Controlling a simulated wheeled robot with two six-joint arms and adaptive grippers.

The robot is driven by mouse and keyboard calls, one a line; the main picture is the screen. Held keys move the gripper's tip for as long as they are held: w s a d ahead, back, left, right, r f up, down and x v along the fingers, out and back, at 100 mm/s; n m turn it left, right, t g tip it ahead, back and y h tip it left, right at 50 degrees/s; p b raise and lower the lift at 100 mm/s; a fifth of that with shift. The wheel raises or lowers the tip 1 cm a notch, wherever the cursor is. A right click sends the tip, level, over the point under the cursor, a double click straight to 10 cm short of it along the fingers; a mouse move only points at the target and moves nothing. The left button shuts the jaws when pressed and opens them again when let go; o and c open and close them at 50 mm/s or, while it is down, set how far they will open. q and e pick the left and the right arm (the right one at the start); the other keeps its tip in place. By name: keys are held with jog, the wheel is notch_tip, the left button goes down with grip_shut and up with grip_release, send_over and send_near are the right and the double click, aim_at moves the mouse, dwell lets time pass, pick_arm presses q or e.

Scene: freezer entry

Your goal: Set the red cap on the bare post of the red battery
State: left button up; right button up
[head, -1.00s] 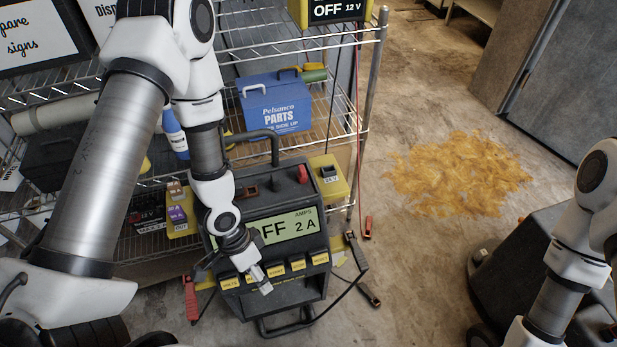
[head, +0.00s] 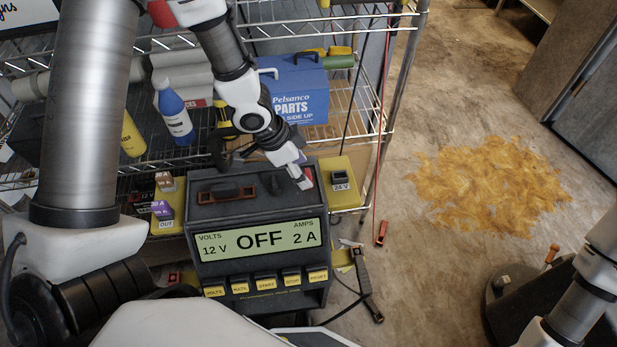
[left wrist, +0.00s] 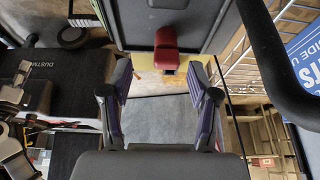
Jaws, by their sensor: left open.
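A small red block, which looks like the red cap, sits at the right end of the top of the dark charger (head: 258,212). In the left wrist view the red cap (left wrist: 166,50) lies just past the fingertips, roughly between them. My left gripper (head: 299,172) is over that end of the charger and partly hides the cap. In the left wrist view its fingers (left wrist: 160,82) are apart with nothing between them. I cannot make out a red battery or its bare post. My right gripper is out of view; only its arm shows at the right edge.
The wire shelf (head: 345,120) behind holds a blue parts box (head: 300,100) and a blue bottle (head: 174,112). A yellow 24 V unit (head: 341,183) adjoins the charger. A dark unit (head: 515,310) stands lower right. The floor between has an orange-brown stain (head: 490,185).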

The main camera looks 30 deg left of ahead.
aim_at(307, 173)
pick_arm(q)
jog(key=x, duration=0.2)
jog(key=b+x, duration=0.1)
jog(key=x, duration=0.1)
jog(key=shift+w+a, duration=0.25)
jog(key=shift+w, duration=0.05)
jog(key=shift+w+d, duration=0.1)
jog(key=shift+r, duration=0.15)
jog(key=c, duration=1)
jog(key=shift+c, duration=0.2)
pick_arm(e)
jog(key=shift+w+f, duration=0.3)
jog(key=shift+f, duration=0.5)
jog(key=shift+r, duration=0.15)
